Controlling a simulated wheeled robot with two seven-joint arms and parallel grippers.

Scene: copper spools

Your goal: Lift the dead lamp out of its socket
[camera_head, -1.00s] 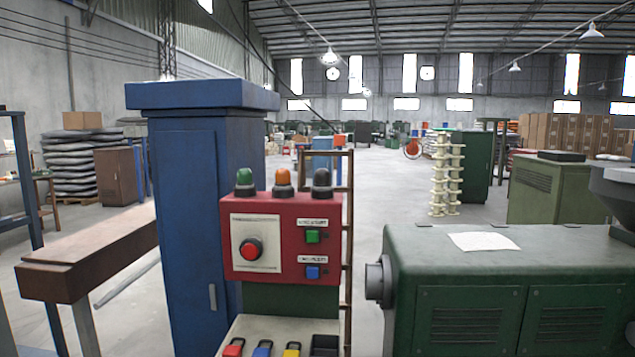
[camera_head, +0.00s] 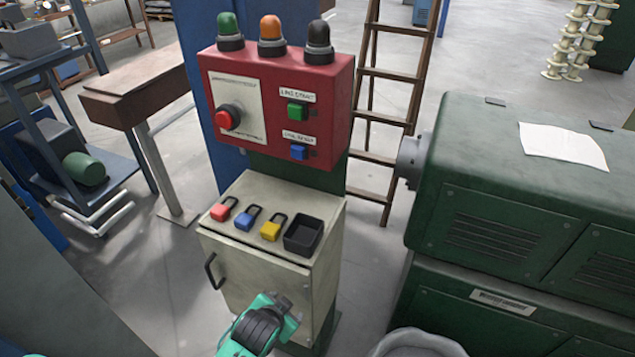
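Three lamps stand in a row on top of the red control box (camera_head: 330,100): a green lamp (camera_head: 229,27), an orange lamp (camera_head: 270,30) and a dark, unlit-looking lamp (camera_head: 318,38) at the right end. Each sits upright in a black collar. A teal and black part of my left arm shows at the bottom, in front of the cream cabinet. The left gripper (camera_head: 285,306) is at its end, well below the lamps and touching none of them. Its fingers are too unclear to tell open from shut. My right gripper is not in view.
Red, blue and yellow padlocks (camera_head: 270,228) and a black tray (camera_head: 303,252) sit on the cream cabinet (camera_head: 238,207). A ladder (camera_head: 396,72) stands behind. A green machine (camera_head: 500,160) stands right, with a grey rounded object (camera_head: 415,343) at the bottom.

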